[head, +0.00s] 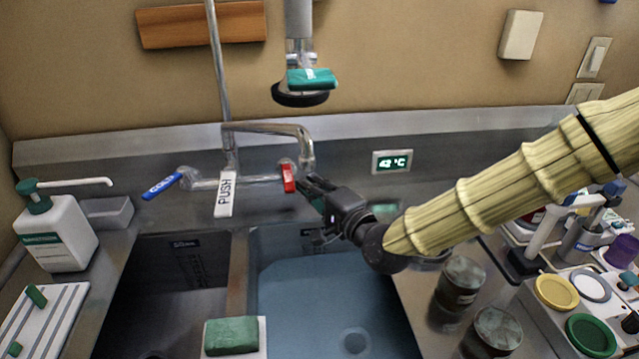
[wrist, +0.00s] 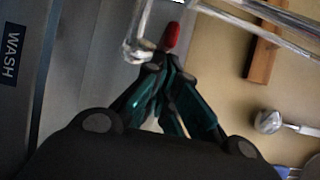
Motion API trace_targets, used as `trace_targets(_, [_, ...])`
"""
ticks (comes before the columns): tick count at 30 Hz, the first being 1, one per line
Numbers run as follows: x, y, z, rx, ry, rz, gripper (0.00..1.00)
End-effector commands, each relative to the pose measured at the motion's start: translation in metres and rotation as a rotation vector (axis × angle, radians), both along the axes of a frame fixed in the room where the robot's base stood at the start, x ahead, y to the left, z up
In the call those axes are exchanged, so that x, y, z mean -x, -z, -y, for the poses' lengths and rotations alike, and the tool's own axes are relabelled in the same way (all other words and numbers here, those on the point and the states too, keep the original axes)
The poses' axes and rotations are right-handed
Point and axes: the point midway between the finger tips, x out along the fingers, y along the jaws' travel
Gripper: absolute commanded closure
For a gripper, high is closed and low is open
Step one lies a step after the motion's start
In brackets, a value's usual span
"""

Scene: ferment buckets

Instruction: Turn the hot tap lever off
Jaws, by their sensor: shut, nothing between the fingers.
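The hot tap lever is red (head: 289,177) and sits at the right end of the tap body on the back wall of the sink. In the head view it hangs roughly downward. The red lever also shows in the wrist view (wrist: 172,37), just beyond my fingertips. My gripper (head: 303,183) is shut and empty, its tips right beside the lever; I cannot tell whether they touch it. The closed fingers show in the wrist view (wrist: 159,66). The blue cold lever (head: 162,186) is at the left end of the tap, angled down to the left.
A temperature display (head: 392,162) is on the back wall. The right basin holds water (head: 320,300). Jars (head: 461,280) stand right of the sink, a soap bottle (head: 57,235) left.

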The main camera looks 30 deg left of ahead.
Motion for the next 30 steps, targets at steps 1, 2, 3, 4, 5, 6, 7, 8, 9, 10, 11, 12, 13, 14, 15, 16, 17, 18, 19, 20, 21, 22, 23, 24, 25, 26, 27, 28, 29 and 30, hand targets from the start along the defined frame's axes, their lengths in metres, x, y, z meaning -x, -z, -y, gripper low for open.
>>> trace_targets(1, [0.002, 0.000, -0.001, 0.000, 0.000, 0.000, 1.00])
trace_targets(2, [0.002, 0.000, -0.001, 0.000, 0.000, 0.000, 1.00])
trace_targets(3, [0.003, 0.000, -0.002, 0.000, 0.000, -0.001, 1.00])
trace_targets(4, [0.004, 0.000, -0.002, 0.000, -0.001, -0.001, 1.00])
trace_targets(5, [0.004, 0.000, -0.002, 0.000, -0.001, -0.001, 1.00])
trace_targets(6, [0.005, 0.000, -0.002, 0.000, -0.001, -0.001, 1.00])
trace_targets(7, [0.005, 0.000, -0.002, 0.000, -0.001, -0.001, 1.00])
trace_targets(8, [0.005, 0.000, -0.003, 0.000, -0.001, -0.001, 1.00])
trace_targets(9, [0.005, 0.000, -0.003, 0.000, -0.001, -0.001, 1.00])
trace_targets(10, [0.006, 0.000, -0.003, 0.000, -0.002, -0.001, 1.00])
trace_targets(11, [0.006, 0.000, -0.003, 0.001, -0.002, -0.001, 1.00])
trace_targets(12, [0.006, 0.000, -0.003, 0.001, -0.002, -0.001, 1.00])
trace_targets(13, [0.006, 0.000, -0.003, 0.001, -0.002, -0.001, 1.00])
trace_targets(14, [0.006, 0.000, -0.003, 0.001, -0.003, -0.001, 1.00])
trace_targets(15, [0.006, 0.000, -0.003, 0.001, -0.003, -0.001, 1.00])
trace_targets(16, [0.006, 0.000, -0.003, 0.001, -0.003, -0.001, 1.00])
trace_targets(17, [0.006, 0.000, -0.003, 0.001, -0.003, -0.001, 1.00])
trace_targets(18, [0.006, 0.000, -0.003, 0.001, -0.003, -0.001, 1.00])
trace_targets(19, [0.007, 0.000, -0.003, 0.001, -0.004, -0.001, 1.00])
trace_targets(20, [0.007, 0.001, -0.003, 0.001, -0.004, -0.001, 1.00])
trace_targets(21, [0.007, 0.000, -0.003, 0.001, -0.004, -0.001, 1.00])
trace_targets(22, [0.007, 0.001, -0.002, 0.001, -0.004, -0.001, 1.00])
trace_targets(23, [0.008, 0.001, -0.002, 0.001, -0.004, -0.002, 1.00])
trace_targets(24, [0.009, 0.001, 0.000, 0.001, -0.005, -0.002, 1.00])
trace_targets(25, [0.010, 0.001, 0.002, 0.001, -0.005, -0.002, 1.00])
trace_targets(26, [0.011, 0.001, 0.004, 0.001, -0.005, -0.003, 1.00])
trace_targets(27, [0.013, 0.001, 0.008, 0.001, -0.005, -0.003, 1.00])
trace_targets(28, [0.014, 0.000, 0.012, 0.001, -0.005, -0.003, 1.00])
trace_targets(29, [0.016, 0.000, 0.016, 0.001, -0.005, -0.004, 1.00])
trace_targets(30, [0.019, 0.001, 0.021, 0.000, -0.005, -0.004, 1.00])
